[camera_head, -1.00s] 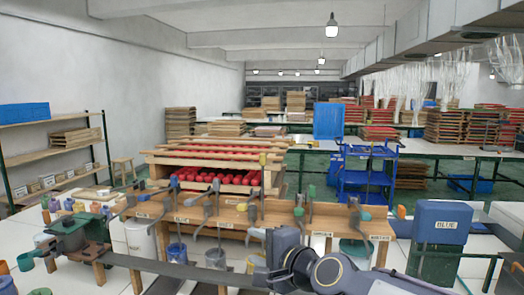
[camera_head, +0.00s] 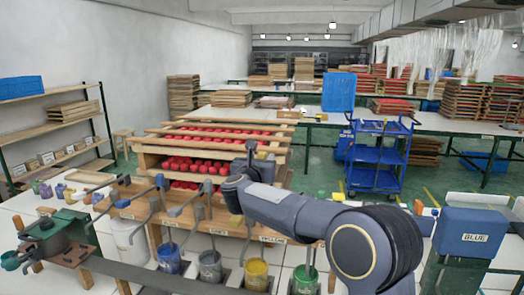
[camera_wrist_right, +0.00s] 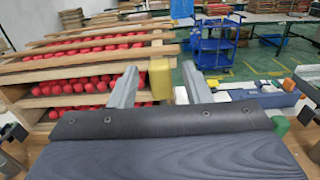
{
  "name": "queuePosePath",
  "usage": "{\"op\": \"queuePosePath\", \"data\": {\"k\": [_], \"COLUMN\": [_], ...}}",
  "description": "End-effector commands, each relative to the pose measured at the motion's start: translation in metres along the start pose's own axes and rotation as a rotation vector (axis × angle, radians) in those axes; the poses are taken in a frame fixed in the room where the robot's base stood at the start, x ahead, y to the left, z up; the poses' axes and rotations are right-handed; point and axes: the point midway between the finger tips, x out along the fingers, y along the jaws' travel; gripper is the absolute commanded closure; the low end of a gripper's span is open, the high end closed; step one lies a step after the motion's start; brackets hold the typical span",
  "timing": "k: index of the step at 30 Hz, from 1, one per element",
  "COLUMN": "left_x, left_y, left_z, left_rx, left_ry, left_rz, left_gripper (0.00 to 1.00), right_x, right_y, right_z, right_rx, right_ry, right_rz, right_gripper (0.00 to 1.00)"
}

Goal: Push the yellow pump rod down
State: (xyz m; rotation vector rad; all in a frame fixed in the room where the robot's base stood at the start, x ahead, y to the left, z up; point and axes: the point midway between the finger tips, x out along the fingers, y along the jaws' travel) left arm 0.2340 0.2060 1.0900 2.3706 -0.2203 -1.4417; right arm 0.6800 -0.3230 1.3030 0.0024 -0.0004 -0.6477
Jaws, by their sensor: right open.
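The yellow pump rod's yellow block-shaped top (camera_wrist_right: 159,78) shows in the right wrist view between my two fingers, nearer the left one. My right gripper (camera_wrist_right: 160,88) is open around or just short of it; I cannot tell whether it touches. In the head view my right gripper (camera_head: 251,152) is over the wooden pump bench, and my arm hides much of the rod. A bucket of yellow paint (camera_head: 256,274) stands below. My left gripper is not in view.
Pumps with a blue top (camera_head: 160,181) and a white-grey top (camera_head: 207,186) stand left of my right arm. A rack of red items (camera_head: 195,167) and a blue cart (camera_head: 376,157) stand beyond.

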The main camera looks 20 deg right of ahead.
Motion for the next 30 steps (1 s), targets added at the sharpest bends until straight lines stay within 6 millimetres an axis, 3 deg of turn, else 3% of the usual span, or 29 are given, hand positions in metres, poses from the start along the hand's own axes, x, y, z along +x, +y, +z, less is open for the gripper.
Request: {"op": "queuePosePath", "data": {"k": [6, 15, 25, 30], "left_x": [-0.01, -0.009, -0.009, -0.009], "left_y": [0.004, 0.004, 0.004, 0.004], "left_z": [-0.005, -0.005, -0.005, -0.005], "left_rx": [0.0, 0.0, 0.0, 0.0], "left_ry": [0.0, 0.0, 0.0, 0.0], "left_rz": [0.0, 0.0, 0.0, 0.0], "left_gripper": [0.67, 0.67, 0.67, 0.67], "right_x": [0.022, 0.025, 0.024, 0.024], "right_y": [0.0, 0.0, 0.0, 0.0], "right_z": [0.001, -0.001, 0.0, 0.0], "right_rx": [-0.002, -0.002, -0.002, -0.002], "right_ry": [0.0, 0.0, 0.0, 0.0], "right_rz": [0.0, 0.001, 0.001, 0.001], "right_gripper": [0.56, 0.56, 1.0, 1.0]}}
